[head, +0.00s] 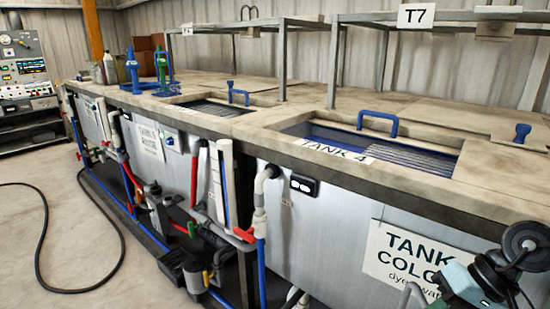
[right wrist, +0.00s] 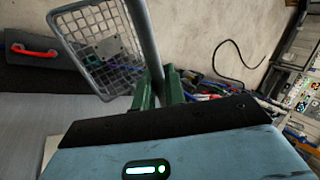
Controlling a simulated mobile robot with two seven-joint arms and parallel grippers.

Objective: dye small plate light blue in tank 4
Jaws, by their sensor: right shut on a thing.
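Tank 4 (head: 387,137) is an open rectangular opening in the bench top at right centre of the head view. It has a "TANK 4" label on its front edge and a blue handle behind it. Grey slats or bars show inside it. In the right wrist view my right gripper (right wrist: 163,88) has green fingers shut on the grey rod (right wrist: 146,40) of a wire-mesh basket (right wrist: 82,55). The basket hangs tilted, clear of the tank opening. My left gripper is in neither view.
A second opening (head: 210,107) lies further left along the bench. Metal frames (head: 335,68) stand over the bench, one with a T7 sign (head: 416,16). Pipes and valves (head: 222,190) line the bench front. A black hose (head: 45,240) lies on the open floor at left.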

